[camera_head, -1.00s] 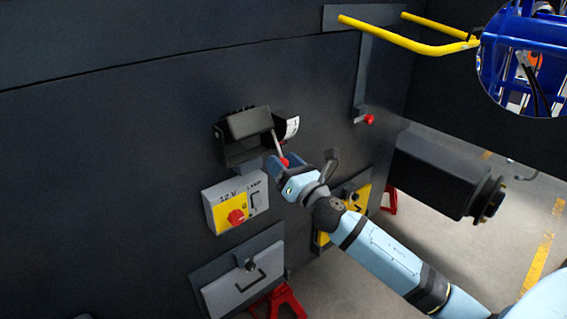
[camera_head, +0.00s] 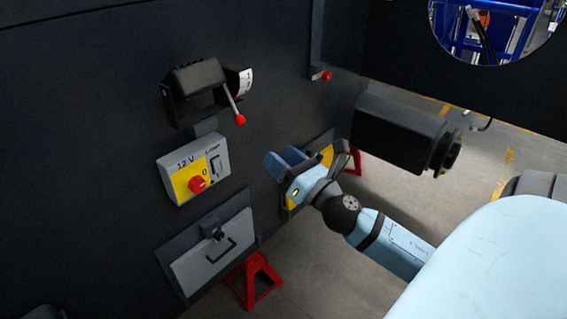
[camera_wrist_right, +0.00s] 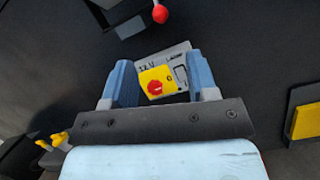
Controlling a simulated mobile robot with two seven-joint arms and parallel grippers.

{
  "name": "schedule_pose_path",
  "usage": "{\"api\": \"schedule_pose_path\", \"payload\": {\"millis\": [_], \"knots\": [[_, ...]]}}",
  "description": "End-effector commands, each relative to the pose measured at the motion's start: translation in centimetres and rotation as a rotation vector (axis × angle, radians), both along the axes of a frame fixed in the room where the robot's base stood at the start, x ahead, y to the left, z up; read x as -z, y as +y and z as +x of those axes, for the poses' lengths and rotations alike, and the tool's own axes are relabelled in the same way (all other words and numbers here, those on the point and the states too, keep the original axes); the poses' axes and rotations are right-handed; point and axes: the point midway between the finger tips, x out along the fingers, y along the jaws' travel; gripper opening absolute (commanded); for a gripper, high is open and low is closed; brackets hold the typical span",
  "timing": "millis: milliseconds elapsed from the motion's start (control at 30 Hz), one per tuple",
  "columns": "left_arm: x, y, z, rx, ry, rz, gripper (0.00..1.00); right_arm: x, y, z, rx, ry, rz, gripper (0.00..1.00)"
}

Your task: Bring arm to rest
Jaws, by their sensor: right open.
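My right gripper (camera_head: 281,164) is in front of the dark chassis wall (camera_head: 90,110), open and empty, with blue fingers apart. In the head view it is right of the 12 V switch box (camera_head: 219,163) and below and right of the lever with a red knob (camera_head: 240,119). In the right wrist view the open fingers (camera_wrist_right: 159,82) frame the 12 V box (camera_wrist_right: 178,55) with its red rotary knob (camera_wrist_right: 155,88). The lever's red knob (camera_wrist_right: 160,14) shows at the top there, apart from the fingers. My left gripper is not in view.
A yellow panel (camera_head: 325,156) is partly hidden behind my right gripper. A grey hatch with a handle (camera_head: 212,262) and a red stand (camera_head: 253,280) are lower left. Open floor (camera_head: 330,275) lies below my arm.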

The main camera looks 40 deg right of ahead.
Motion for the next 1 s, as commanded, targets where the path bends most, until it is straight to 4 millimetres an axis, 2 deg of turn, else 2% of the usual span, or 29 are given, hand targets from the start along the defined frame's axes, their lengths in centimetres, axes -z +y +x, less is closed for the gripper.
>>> {"api": "schedule_pose_path", "payload": {"millis": [600,700,767,867,1000], "knots": [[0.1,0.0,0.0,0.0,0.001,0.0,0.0,0.1,0.0,-0.3,0.0,0.0,0.0,0.53],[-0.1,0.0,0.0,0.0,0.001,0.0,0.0,0.7,0.1,-0.3,-0.011,0.025,0.057,0.53],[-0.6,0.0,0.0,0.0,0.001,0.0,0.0,2.2,0.3,-0.3,-0.031,0.073,0.175,0.53],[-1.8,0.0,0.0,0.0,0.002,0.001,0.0,6.7,1.3,-0.7,-0.076,0.214,0.551,0.53],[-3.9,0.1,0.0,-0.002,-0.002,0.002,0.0,15.6,5.2,-3.4,-0.073,0.455,1.319,0.53]]}}
